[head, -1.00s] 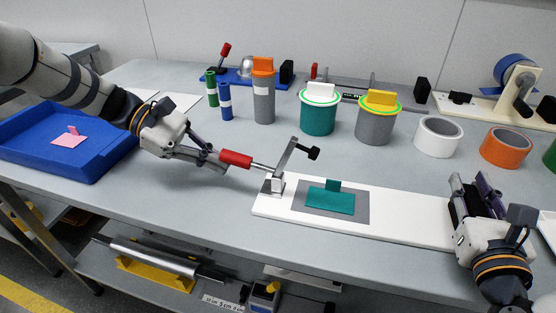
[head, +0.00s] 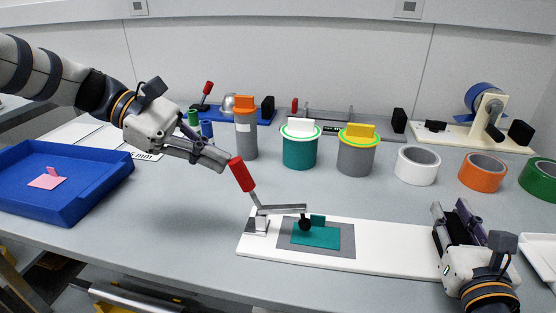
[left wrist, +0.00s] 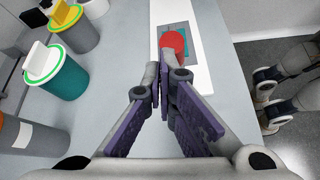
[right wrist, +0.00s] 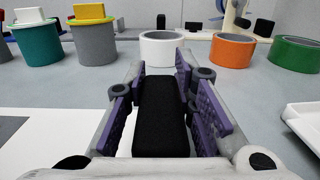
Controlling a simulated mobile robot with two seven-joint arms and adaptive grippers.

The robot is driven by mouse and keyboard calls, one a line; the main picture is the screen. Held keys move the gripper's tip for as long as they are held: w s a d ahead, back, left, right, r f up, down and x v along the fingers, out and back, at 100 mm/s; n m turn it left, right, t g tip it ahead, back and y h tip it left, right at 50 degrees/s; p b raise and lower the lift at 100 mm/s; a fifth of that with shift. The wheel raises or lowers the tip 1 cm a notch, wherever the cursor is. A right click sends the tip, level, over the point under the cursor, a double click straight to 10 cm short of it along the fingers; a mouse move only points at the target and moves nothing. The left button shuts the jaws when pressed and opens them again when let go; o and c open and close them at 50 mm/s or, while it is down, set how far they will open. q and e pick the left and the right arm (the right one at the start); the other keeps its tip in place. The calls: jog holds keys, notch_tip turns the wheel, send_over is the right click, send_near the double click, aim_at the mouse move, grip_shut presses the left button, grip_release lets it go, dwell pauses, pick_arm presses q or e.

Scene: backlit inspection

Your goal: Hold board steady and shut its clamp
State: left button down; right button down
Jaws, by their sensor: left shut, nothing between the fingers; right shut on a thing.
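The white board (head: 385,247) lies on the table with a grey pad and a teal plate (head: 318,238) on it. The clamp (head: 258,224) stands at its left end. Its red handle (head: 242,174) is tilted up and left; its bar reaches right, with the black tip (head: 305,224) low over the teal plate. I cannot tell if the tip touches. My left gripper (head: 226,163) is shut and empty, its fingertips against or just beside the red handle, which also shows in the left wrist view (left wrist: 173,42). My right gripper (right wrist: 160,85) is shut on a black block (right wrist: 160,118) at the board's right end.
A blue tray (head: 100,200) with a pink plate is at the left. Canisters (head: 299,150) and tape rolls (head: 416,166) stand behind the board. A white tray edge (head: 540,255) is at the right. The table between blue tray and clamp is clear.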

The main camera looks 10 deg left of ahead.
pick_arm(q)
jog(key=shift+d+r, duration=0.5)
jog(key=shift+d, duration=0.35)
jog(key=shift+d+r, duration=0.45)
jog(key=shift+d, duration=0.35)
pick_arm(e)
jog(key=shift+f, duration=0.2)
pick_arm(q)
notch_tip(320, 180, up, 10)
jog(key=d, duration=0.1)
jog(key=shift+s+d, duration=0.3)
pick_arm(e)
jog(key=c, duration=1.3)
grip_release()
jog(key=shift+r, duration=0.15)
